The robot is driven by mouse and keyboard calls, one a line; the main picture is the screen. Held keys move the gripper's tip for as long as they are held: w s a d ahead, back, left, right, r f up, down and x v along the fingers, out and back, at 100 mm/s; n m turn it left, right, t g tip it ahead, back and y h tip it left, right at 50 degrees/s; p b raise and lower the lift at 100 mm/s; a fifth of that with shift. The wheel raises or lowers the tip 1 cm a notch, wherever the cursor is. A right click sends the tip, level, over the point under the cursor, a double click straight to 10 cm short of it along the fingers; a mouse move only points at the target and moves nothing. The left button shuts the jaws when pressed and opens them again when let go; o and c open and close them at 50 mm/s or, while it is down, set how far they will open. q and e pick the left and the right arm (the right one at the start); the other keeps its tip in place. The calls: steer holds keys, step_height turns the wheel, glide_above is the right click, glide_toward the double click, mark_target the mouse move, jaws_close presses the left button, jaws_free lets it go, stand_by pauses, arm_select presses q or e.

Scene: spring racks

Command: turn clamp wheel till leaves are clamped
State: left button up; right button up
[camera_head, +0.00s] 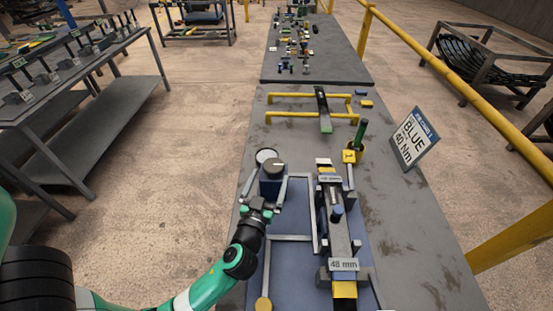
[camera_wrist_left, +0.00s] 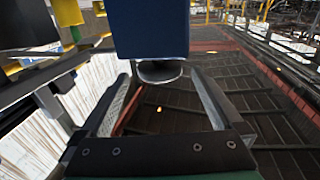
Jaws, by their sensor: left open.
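The long grey leaves (camera_head: 337,237) lie in the fixture, with a "48 mm" plate (camera_head: 343,265) near the front end. My right gripper is not in view.
A job card (camera_head: 413,138) reading "BLUE 40 Nm" stands at right. A yellow holder (camera_head: 351,156) with a green-handled tool and a yellow rack (camera_head: 284,115) stand behind the fixture. A pale disc (camera_head: 266,156) is just behind the block.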

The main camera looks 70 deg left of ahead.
mark_target(276, 159)
arm_select(q)
steer(key=x, duration=0.9)
steer(key=shift+r, duration=0.1)
steer(key=c, duration=1.2)
